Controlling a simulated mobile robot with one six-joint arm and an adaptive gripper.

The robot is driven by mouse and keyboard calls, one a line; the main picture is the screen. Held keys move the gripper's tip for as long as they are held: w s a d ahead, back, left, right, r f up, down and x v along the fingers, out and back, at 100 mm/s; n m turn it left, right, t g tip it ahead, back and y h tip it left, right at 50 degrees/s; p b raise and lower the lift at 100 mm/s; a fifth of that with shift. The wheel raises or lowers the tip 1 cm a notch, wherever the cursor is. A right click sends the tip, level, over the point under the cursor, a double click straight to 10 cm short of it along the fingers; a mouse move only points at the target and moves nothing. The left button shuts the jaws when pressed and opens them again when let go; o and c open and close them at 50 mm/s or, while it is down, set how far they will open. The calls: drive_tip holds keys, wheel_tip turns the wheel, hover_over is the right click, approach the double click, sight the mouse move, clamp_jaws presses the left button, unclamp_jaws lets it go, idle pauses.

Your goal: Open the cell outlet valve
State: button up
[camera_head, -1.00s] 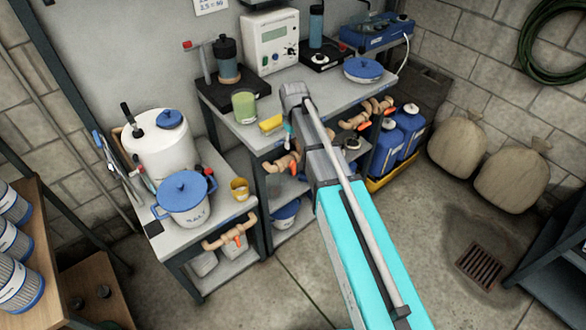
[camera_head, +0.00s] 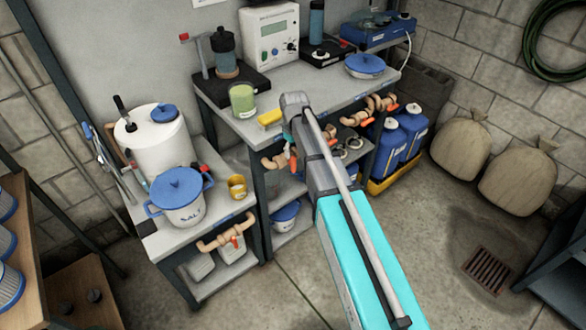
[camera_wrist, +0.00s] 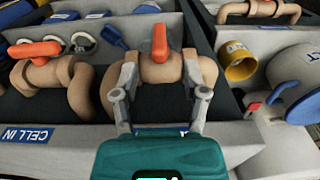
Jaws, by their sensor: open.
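In the wrist view, a tan pipe (camera_wrist: 160,76) with an orange lever handle (camera_wrist: 159,42) is straight ahead. The handle stands crosswise to the pipe's run. My gripper (camera_wrist: 160,80) is open, with one finger on each side of this pipe, below the handle in the picture; I cannot tell whether they touch it. This pipe's label is mostly hidden by my gripper. To its left is another tan pipe with an orange handle (camera_wrist: 35,50) lying along it, above an upside-down "CELL IN" label (camera_wrist: 28,135).
The bench (camera_head: 228,128) carries a green cup (camera_head: 242,99), a yellow sponge (camera_head: 269,118) and a white meter (camera_head: 270,35). A lower bench at left holds a salt pot (camera_head: 181,198). Blue jugs (camera_head: 388,152) stand right of the valves. Open floor lies around a drain (camera_head: 486,269).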

sight(294, 172)
drive_tip(key=shift+f+b, duration=3.05)
drive_tip(key=shift+f, duration=0.3)
clamp_jaws()
